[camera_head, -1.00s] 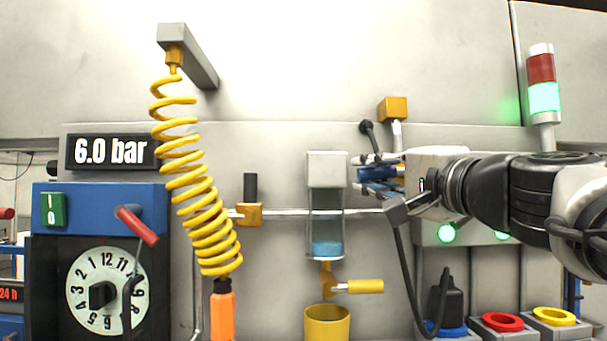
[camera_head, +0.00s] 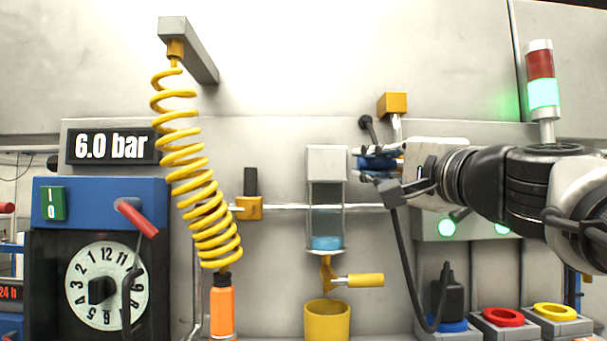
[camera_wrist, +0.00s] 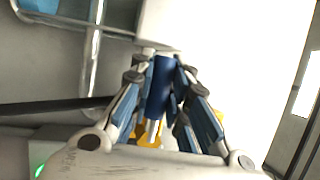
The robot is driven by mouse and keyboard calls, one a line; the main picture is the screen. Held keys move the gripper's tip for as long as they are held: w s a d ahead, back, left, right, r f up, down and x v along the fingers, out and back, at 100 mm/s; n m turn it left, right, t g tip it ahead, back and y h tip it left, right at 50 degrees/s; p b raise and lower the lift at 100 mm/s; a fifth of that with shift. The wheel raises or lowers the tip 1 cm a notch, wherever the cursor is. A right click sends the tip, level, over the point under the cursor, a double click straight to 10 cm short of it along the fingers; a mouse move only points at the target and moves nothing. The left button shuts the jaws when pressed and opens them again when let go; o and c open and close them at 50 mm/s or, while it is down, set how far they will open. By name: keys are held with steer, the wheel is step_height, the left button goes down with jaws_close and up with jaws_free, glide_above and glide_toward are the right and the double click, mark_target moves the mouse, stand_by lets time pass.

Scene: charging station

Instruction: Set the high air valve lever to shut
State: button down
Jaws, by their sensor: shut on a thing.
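The lever has a blue handle (camera_wrist: 160,85) on a metal stem, with a yellow valve body (camera_wrist: 150,138) at its base in the wrist view. My gripper (camera_wrist: 162,62) is shut on this blue handle, one finger set along each side. In the head view my gripper (camera_head: 367,163) reaches in from the right at the pipe, below a yellow block (camera_head: 392,103). There the fingers and wrist hide most of the lever and valve body, so its exact angle is hard to tell.
A black-handled yellow valve (camera_head: 249,207) sits on the pipe to the left. A clear bowl unit (camera_head: 326,225) with a yellow drain tap (camera_head: 364,280) hangs close left of my gripper. A black cable (camera_head: 408,270) hangs below it. A coiled yellow hose (camera_head: 190,170) is farther left.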

steer(key=c, duration=1.5)
jaws_free()
